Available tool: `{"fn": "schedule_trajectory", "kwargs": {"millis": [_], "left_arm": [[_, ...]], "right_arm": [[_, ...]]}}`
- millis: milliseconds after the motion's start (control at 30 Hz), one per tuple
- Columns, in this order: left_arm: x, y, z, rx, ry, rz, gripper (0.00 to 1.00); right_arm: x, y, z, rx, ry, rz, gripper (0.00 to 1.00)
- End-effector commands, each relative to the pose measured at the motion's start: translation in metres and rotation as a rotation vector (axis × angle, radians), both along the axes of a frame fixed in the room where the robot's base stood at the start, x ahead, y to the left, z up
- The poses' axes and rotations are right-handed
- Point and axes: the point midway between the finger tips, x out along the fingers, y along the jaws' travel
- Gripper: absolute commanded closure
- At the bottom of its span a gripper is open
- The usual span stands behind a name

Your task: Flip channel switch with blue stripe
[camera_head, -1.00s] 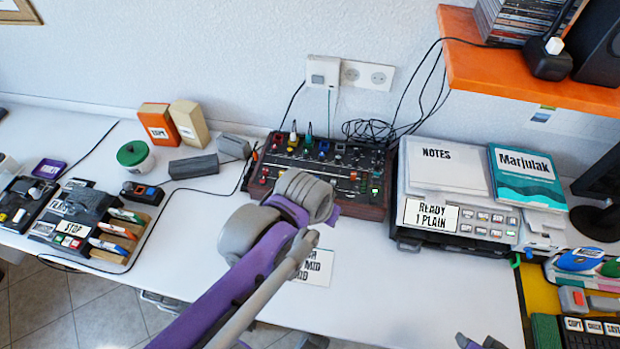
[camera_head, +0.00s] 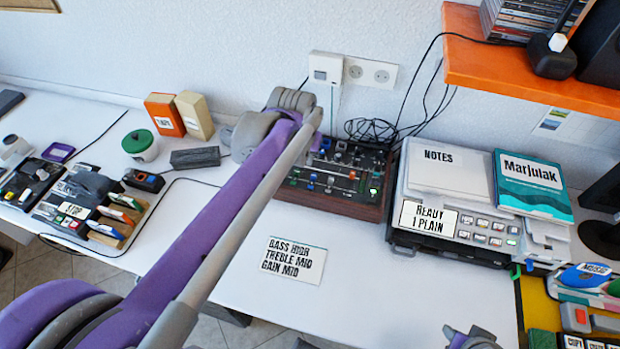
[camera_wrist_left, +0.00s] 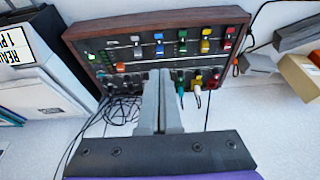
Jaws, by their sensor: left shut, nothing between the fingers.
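The mixer (camera_head: 335,205) is a dark console in a wooden case, with rows of coloured knobs and switches. In the left wrist view the mixer (camera_wrist_left: 115,35) shows from its back side. Part of my right gripper (camera_head: 470,338) shows at the bottom edge.
A printer (camera_head: 455,225) with papers stands right of the mixer. A settings card (camera_head: 293,260) lies in front on clear white table. Cables (camera_head: 370,130) lie behind the mixer. An orange shelf (camera_head: 530,70) overhangs the right. Boxes (camera_head: 165,115) stand left.

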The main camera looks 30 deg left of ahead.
Motion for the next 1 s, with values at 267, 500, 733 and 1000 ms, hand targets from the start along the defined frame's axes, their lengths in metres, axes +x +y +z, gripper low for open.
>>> {"fn": "schedule_trajectory", "kwargs": {"millis": [267,500,733,1000], "left_arm": [[0.013,0.003,-0.036,0.000,0.000,0.000,1.00],[0.030,0.007,-0.085,0.000,0.000,0.000,1.00],[0.037,0.009,-0.120,0.000,0.000,0.000,1.00],[0.038,0.009,-0.133,0.000,0.000,0.000,1.00]], "right_arm": [[-0.001,0.000,-0.005,0.000,0.002,0.000,0.62],[-0.002,0.000,-0.010,0.000,0.004,0.000,0.62],[-0.003,0.000,-0.014,0.000,0.005,0.000,0.62],[-0.003,0.000,-0.014,0.000,0.006,0.000,0.62]]}}
